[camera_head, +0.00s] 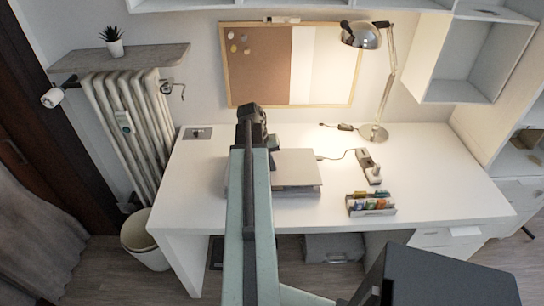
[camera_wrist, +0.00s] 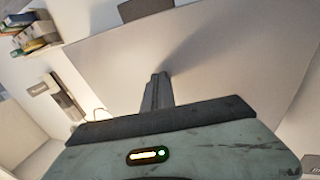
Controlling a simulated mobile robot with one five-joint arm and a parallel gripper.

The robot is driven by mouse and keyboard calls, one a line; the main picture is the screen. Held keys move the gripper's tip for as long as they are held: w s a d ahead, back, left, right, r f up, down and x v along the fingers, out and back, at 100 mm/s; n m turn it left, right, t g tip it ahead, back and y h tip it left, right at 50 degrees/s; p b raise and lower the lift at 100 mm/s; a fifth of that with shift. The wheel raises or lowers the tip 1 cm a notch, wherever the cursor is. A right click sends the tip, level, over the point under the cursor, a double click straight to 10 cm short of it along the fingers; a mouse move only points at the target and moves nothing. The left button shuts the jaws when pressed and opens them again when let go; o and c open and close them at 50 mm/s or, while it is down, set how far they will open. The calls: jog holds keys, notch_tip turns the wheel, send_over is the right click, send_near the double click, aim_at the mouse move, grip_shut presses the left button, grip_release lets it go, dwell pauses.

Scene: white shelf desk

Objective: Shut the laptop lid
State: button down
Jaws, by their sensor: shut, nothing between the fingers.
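The laptop (camera_head: 300,170) is a flat light-grey slab in the middle of the desk, its left part hidden behind my arm in the head view. Its lid looks folded low over the base, with a darker edge along the front; I cannot tell whether a gap remains. In the wrist view a broad pale panel (camera_wrist: 230,60), apparently the lid, fills much of the picture and bears a dark shadow. My gripper (camera_wrist: 160,78) is shut and empty over this panel; contact is unclear. In the head view my gripper (camera_head: 271,152) is at the laptop's far left, partly hidden.
A desk lamp (camera_head: 376,133) stands at the back right. The desk's left (camera_head: 190,185) and right front are clear. A waste bin (camera_head: 146,240) stands on the floor at left.

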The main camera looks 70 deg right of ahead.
jog(key=shift+f+b, duration=1)
jog(key=shift+f, duration=0.15)
notch_tip(320, 180, up, 7)
jog(key=p, duration=0.7)
jog(key=shift+r, duration=0.2)
jog(key=shift+f, duration=0.1)
jog(key=p+v, duration=0.7)
jog(key=v, duration=0.1)
jog(key=shift+p, duration=0.4)
